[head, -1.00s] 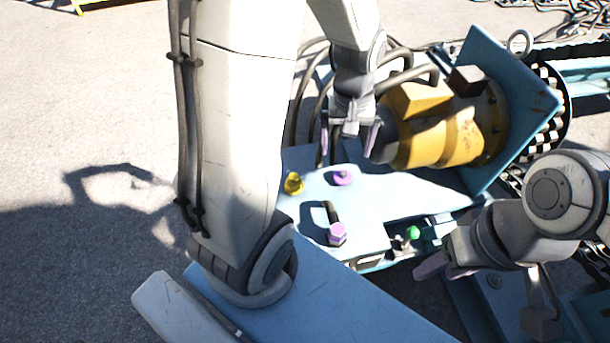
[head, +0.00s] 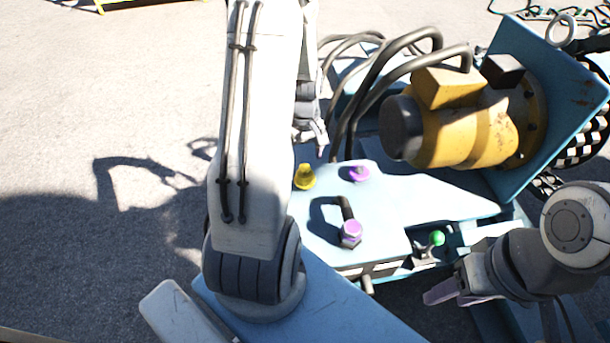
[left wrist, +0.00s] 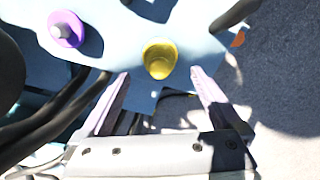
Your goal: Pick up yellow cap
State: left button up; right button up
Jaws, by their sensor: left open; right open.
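The yellow cap (head: 304,177) stands on the light blue plate (head: 400,200) near its back left edge. In the left wrist view the yellow cap (left wrist: 159,59) lies just beyond the fingertips, roughly between their lines. My left gripper (left wrist: 160,75) is open and empty, apart from the cap. In the head view the left gripper (head: 318,135) is partly hidden behind my left arm, a little behind the cap. My right gripper (head: 445,293) is at the lower right, away from the cap, with nothing seen in it.
A purple cap (head: 359,174) stands right of the yellow one; it also shows in the left wrist view (left wrist: 67,29). A purple-topped fitting (head: 350,232) with a dark hose is nearer. A green knob (head: 437,238) and a yellow motor (head: 465,130) with dark hoses are to the right.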

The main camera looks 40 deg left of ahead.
aim_at(305, 167)
pick_arm(q)
notch_tip(305, 167, down, 5)
jog(key=shift+d+f+b, duration=0.1)
jog(key=shift+b, duration=0.95)
grip_shut()
jog(key=shift+r, duration=0.2)
